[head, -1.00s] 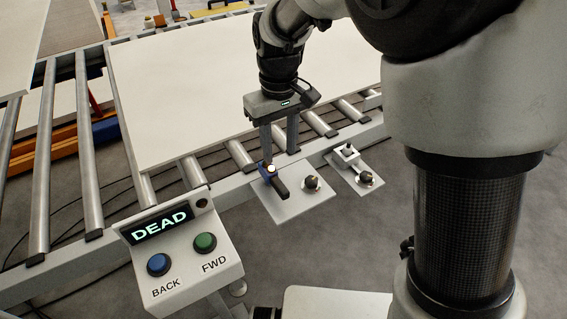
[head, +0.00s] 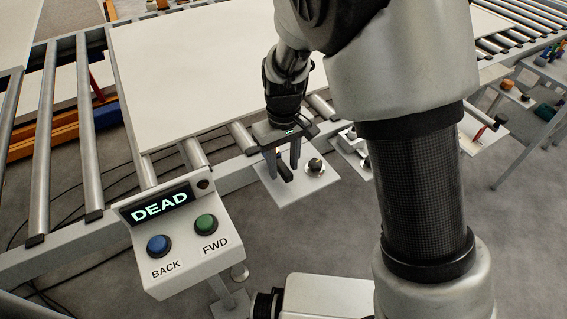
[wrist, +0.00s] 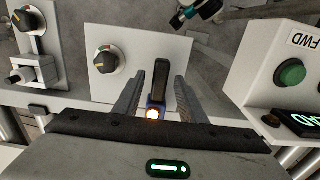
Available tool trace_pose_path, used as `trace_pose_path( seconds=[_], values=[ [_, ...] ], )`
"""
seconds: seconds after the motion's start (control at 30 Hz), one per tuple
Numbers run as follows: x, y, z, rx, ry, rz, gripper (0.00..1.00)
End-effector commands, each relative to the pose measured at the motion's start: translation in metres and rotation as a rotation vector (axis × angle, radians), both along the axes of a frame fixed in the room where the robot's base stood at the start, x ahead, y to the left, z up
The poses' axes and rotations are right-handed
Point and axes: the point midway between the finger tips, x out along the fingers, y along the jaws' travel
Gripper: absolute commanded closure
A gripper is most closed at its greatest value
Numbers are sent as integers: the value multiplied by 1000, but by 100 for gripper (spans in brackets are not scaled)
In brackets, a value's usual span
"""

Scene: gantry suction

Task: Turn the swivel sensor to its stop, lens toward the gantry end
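The swivel sensor (wrist: 160,82) is a dark bar with blue at its base and a glowing orange spot on the gripper side. It stands on a light plate (wrist: 118,35). In the head view the sensor (head: 285,173) shows as a short black bar, partly hidden by my fingers. My gripper (head: 284,168) points down over the plate. In the wrist view my gripper (wrist: 160,80) is open, one finger on each side of the sensor. Gaps show on both sides, and I see no clear contact.
A dark knob (wrist: 107,62) sits beside the sensor on the same plate. A second plate with a knob (wrist: 28,20) and a small fixture lies farther along the rail. The control box (head: 190,255) reads DEAD, with blue and green buttons. A large pale board (head: 185,75) covers the rollers.

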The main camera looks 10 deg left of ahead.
Motion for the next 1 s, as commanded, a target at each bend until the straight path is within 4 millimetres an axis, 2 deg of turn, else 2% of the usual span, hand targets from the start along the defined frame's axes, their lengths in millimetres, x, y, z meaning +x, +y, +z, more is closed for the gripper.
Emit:
trace_pose_path(
  seconds=[0.03,0.2,0.27,0.67,1.0],
  values=[
    [0,0,0,0,0,0,64],
    [0,0,0,0,0,0,93],
    [0,0,0,0,0,0,100],
    [2,-3,0,1,0,43,100],
    [12,-12,1,1,0,254,100]
  ],
)
